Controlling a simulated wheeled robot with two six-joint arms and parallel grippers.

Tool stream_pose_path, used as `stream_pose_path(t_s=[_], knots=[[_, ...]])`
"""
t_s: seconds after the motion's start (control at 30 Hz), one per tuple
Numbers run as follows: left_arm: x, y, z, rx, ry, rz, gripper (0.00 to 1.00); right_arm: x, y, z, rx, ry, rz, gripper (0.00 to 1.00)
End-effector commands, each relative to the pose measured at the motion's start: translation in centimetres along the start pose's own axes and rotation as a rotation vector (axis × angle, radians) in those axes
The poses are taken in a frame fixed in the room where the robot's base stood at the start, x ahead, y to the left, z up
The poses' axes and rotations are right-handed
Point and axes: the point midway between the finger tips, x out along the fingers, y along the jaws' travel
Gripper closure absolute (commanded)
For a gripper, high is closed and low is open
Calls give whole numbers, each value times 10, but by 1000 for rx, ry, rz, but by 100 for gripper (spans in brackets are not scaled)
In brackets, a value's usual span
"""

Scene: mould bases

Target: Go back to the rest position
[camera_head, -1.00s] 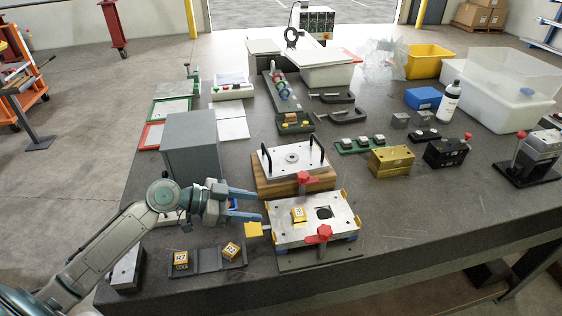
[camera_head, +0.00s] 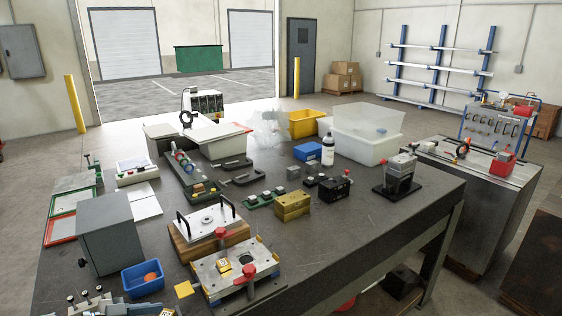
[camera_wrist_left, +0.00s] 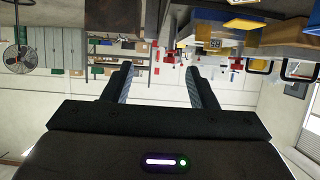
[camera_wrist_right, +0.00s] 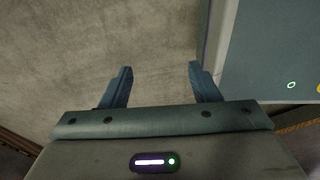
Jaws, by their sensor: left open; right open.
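Neither of my grippers shows in the head view. My left gripper (camera_wrist_left: 160,78) is open and empty in the left wrist view, which is upside down; the bench and its fixtures are at that picture's top right. My right gripper (camera_wrist_right: 160,80) is open and empty in the right wrist view, with bare concrete floor behind its fingers. The lower mould plate (camera_head: 236,272) lies at the bench's near side with a yellow block (camera_head: 223,266) and red clamps on it. The plate with two black handles (camera_head: 208,222) lies on a wooden block behind it.
A grey box (camera_head: 110,234) and a blue bin (camera_head: 142,290) with an orange part stand left of the plates. A gold block (camera_head: 292,206) and black device (camera_head: 335,188) stand to the right. A grey-green panel (camera_wrist_right: 270,50) lies right of my right fingers.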

Motion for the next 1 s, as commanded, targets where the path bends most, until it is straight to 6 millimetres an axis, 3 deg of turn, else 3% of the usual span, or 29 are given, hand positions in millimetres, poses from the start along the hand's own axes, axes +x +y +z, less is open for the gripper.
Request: stream_pose_path(t_s=[0.13,0.47,0.67,0.8,1.0], knots=[[8,16,16,-18,-45,1,48,0,-3,-12,2,19,-3,44],[22,56,63,-77,-196,-31,48,0,-5,-14,3,19,-5,44],[26,94,104,-160,-349,-107,48,0,-4,-6,2,9,-4,44],[16,126,139,-272,-502,-231,48,0,-3,-3,2,4,-4,44],[-10,155,167,-416,-659,-417,48,0,-1,-5,1,7,-1,44]])
